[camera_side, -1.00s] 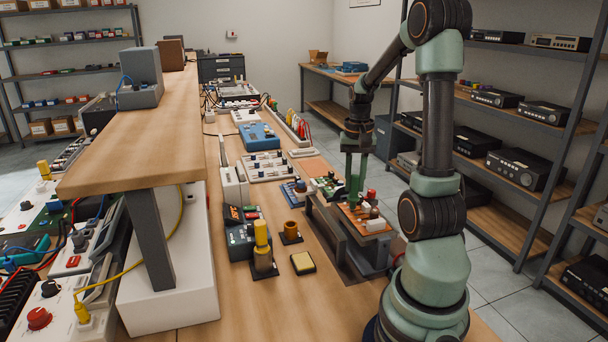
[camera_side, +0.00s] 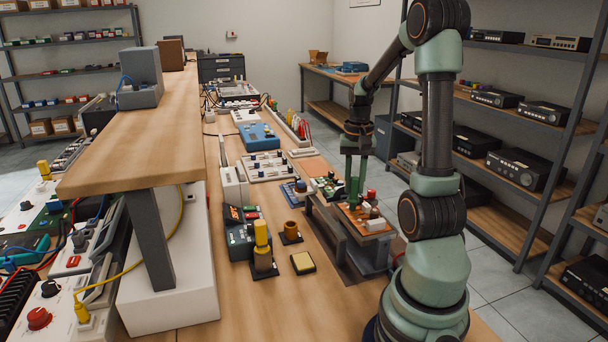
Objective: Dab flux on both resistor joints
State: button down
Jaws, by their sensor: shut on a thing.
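My gripper (camera_side: 354,192) points down with its green fingers over the left edge of an orange-brown circuit board (camera_side: 383,237). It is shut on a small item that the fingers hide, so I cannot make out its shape. The board carries red, white and dark components and rests on a grey raised stand (camera_side: 343,243). The resistor and its two joints are too small to tell apart, and I cannot tell whether the held item touches the board.
A green board (camera_side: 325,186) lies behind. Left of the stand are a yellow-topped holder (camera_side: 262,247), a brown cup (camera_side: 291,231) and a yellow sponge (camera_side: 303,263). A wooden shelf (camera_side: 150,135) overhangs the bench's left. The front of the bench is clear.

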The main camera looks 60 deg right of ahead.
jog(key=shift+r, duration=2.25)
